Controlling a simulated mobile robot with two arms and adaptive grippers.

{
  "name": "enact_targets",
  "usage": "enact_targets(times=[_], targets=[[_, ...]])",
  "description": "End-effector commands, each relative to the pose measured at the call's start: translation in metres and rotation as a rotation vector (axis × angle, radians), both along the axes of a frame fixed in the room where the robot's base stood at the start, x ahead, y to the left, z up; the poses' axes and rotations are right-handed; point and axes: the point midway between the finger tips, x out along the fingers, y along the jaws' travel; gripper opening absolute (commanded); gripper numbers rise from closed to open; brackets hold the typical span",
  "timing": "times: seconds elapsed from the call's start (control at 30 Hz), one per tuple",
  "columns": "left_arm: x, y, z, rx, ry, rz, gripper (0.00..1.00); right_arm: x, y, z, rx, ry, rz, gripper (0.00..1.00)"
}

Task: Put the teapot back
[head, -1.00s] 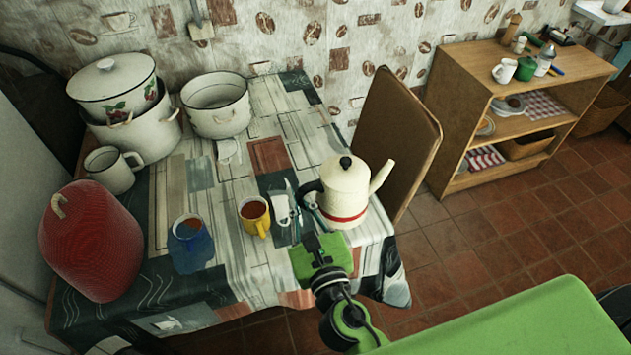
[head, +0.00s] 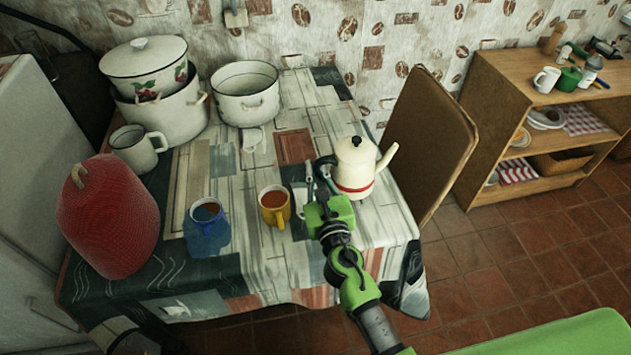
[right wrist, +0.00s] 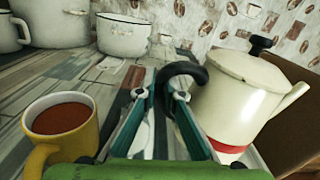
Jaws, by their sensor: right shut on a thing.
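The teapot (head: 355,170) is cream enamel with a red band and a black lid knob, near the right side of the table (head: 350,268). It looks upright, with its spout to the right. My right gripper (head: 322,180) is left of the teapot, shut on its black handle. In the right wrist view, the handle loop reaches between the fingertips (right wrist: 162,92), and the teapot body (right wrist: 238,100) is just to their right. I cannot tell whether its base touches the table.
A yellow mug (head: 274,208) of brown drink stands left of my right gripper, with a blue mug (head: 207,232) further left. Pots (head: 245,97) stand at the back left. The table centre has free room.

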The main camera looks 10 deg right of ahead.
Motion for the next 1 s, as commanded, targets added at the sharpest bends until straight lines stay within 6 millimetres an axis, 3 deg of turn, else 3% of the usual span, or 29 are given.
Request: enact_targets(times=[0.3, 0.73, 0.8, 1.0], targets=[[0.001, 0.0, -0.032, 0.0, -0.001, 0.0, 0.4, 0.006, 0.0, -0.034, -0.004, -0.004, 0.001, 0.0], [0.0, 0.0, -0.035, 0.0, 0.0, 0.0, 0.4, 0.006, -0.001, -0.038, -0.004, -0.005, 0.0, 0.0], [0.0, 0.0, -0.033, 0.0, 0.001, 0.0, 0.4, 0.006, -0.001, -0.04, 0.0, 0.001, 0.0, 0.24], [-0.001, 0.0, -0.033, 0.0, 0.002, 0.0, 0.4, 0.005, 0.0, -0.04, 0.0, 0.001, 0.0, 0.25]])
